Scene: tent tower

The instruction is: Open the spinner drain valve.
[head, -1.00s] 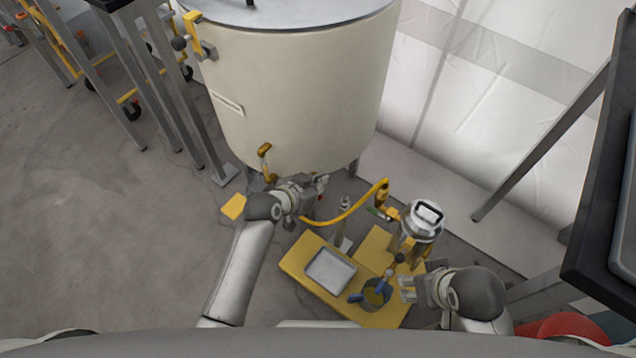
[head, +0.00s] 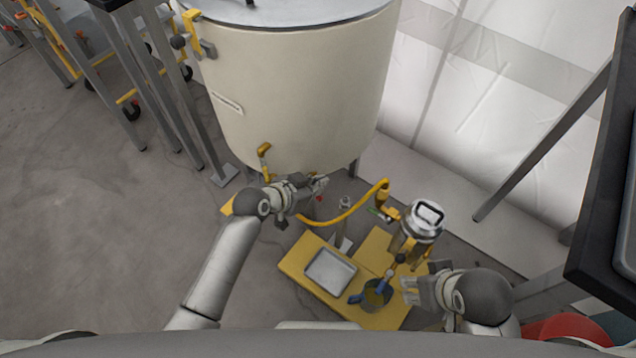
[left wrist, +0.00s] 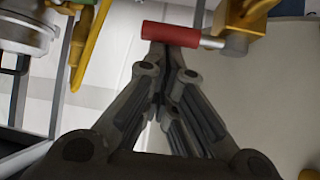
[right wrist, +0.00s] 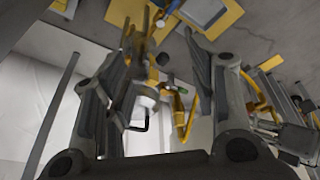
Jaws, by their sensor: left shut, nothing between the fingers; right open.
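The spinner is the large cream drum (head: 300,90) with a grey lid. Its drain valve is low on the drum, mostly hidden in the head view by my left gripper (head: 318,186). In the left wrist view the valve's red handle (left wrist: 171,34) sits on a metal stem beside a yellow valve body (left wrist: 240,20). My left gripper (left wrist: 158,68) is shut and empty, its tips just below the handle's left part; I cannot tell whether they touch. My right gripper (head: 406,290) is open and empty beside the blue-handled pot; it also shows in the right wrist view (right wrist: 162,45).
A yellow hose (head: 340,217) curves to a steel canister (head: 425,217). A yellow platform (head: 300,264) carries a metal tray (head: 331,271) and a pot with blue handles (head: 374,296). A dark-edged table (head: 590,200) stands at right.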

